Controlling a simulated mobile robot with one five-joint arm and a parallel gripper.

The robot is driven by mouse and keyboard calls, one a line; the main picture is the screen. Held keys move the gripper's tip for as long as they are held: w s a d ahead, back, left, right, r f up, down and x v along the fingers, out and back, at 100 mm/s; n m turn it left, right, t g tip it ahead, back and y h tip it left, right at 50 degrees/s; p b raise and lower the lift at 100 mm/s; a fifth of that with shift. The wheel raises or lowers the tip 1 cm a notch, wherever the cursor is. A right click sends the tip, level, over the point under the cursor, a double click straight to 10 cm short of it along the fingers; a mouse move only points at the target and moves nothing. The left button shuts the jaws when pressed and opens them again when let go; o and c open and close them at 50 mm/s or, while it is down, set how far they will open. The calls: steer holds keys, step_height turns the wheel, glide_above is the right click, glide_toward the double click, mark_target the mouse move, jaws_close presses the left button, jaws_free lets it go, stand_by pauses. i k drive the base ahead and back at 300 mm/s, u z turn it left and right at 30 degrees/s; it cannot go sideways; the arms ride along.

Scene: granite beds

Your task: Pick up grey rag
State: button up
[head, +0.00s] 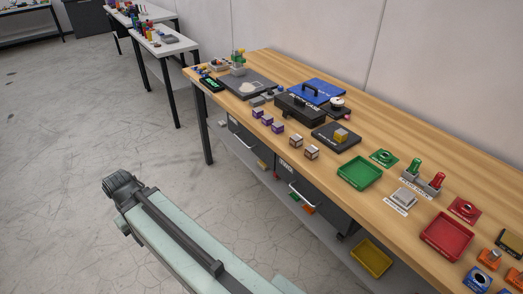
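I cannot pick out the grey rag with certainty. A small pale grey patch (249,87) lies on the dark slab (262,92) toward the far left end of the wooden bench; it may be a cloth, but it is too small to tell. A light grey square piece (404,197) sits near the bench's front edge, beside a white label; its material is unclear. My arm reaches up from the bottom of the head view, over the floor left of the bench and apart from it. My gripper's fingers do not show.
The wooden bench (385,120) carries a black case (300,107), a green tray (359,172), a red tray (447,237) and several small blocks. Beneath are drawers, a shelf and a yellow tray (371,257). White tables (163,41) stand behind. Concrete floor (70,110) at left is clear.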

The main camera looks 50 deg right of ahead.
mark_target(258, 100)
steer(key=z, duration=1.8)
